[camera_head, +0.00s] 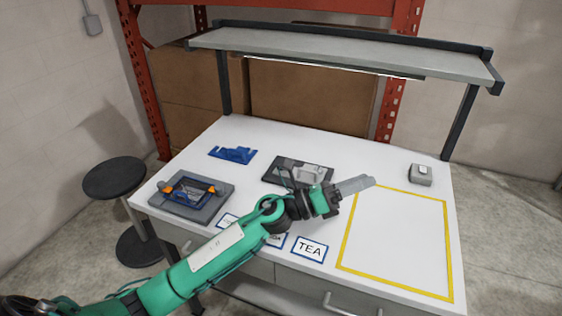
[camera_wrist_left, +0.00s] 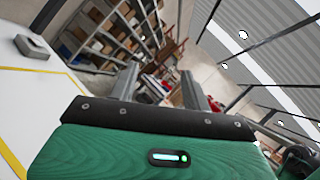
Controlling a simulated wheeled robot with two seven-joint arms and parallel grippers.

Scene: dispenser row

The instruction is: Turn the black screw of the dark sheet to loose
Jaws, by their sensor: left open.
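A dark flat sheet (camera_head: 284,164) lies on the white table near its middle, with a light grey block (camera_head: 311,173) on it. No black screw can be made out on it at this size. My left arm passes in front of the sheet and hides its near edge. My left gripper (camera_head: 356,185) is open and empty, to the right of the sheet, above the table near the yellow outline. Its two fingers stand apart in the left wrist view (camera_wrist_left: 161,88), with nothing between them. My right gripper is not in view.
A grey base with a blue frame and orange parts (camera_head: 192,195) sits at the left. A blue holder (camera_head: 232,154) lies behind it. A TEA label (camera_head: 310,249) is at the front. A small grey box (camera_head: 420,175) stands at right. The yellow-outlined area (camera_head: 449,240) is empty. A shelf (camera_head: 330,52) spans the back.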

